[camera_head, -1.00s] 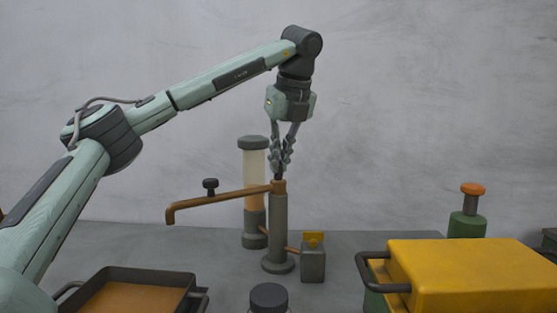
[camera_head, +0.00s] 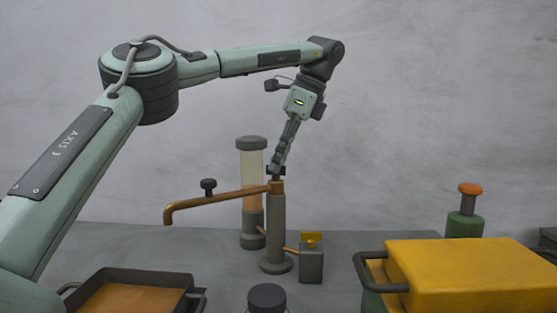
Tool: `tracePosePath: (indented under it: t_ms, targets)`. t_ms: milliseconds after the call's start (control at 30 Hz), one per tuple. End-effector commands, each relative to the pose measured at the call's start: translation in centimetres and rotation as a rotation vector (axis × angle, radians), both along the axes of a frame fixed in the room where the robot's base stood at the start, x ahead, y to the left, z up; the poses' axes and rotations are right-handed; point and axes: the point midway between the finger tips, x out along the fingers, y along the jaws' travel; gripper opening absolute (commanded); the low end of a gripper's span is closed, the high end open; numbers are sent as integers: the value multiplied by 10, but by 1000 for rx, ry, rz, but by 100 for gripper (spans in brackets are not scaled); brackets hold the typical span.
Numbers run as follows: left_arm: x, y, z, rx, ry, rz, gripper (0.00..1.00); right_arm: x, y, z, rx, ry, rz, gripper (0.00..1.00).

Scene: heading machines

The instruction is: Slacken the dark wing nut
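The dark wing nut (camera_head: 269,171) sits on top of the upright grey post (camera_head: 276,222), above the inner end of a brown spout arm (camera_head: 225,198). Only small dark parts of it show beside the fingers. My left gripper (camera_head: 277,170) comes down from above, tilted, and its fingers are seen nearly edge-on, one in front of the other. The fingertips are at the nut and look shut on it. My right gripper is not in view.
A small dark knob (camera_head: 208,185) stands on the spout arm. A clear cylinder (camera_head: 251,165) is behind the post. A yellow wing nut (camera_head: 312,238) tops a grey box (camera_head: 311,266) to the right. A yellow case (camera_head: 470,270) and a tray (camera_head: 140,277) stand in front.

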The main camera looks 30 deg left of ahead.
Motion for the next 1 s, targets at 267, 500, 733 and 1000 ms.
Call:
tracePosePath:
  t_ms: [267,500,733,1000]
  targets:
    - [1,1,2,3,-5,146,0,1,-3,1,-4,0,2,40]
    - [2,1,1,0,-4,197,0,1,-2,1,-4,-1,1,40]
    - [2,1,1,0,-4,206,0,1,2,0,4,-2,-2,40]
    - [1,1,1,0,-3,206,11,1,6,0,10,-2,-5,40]
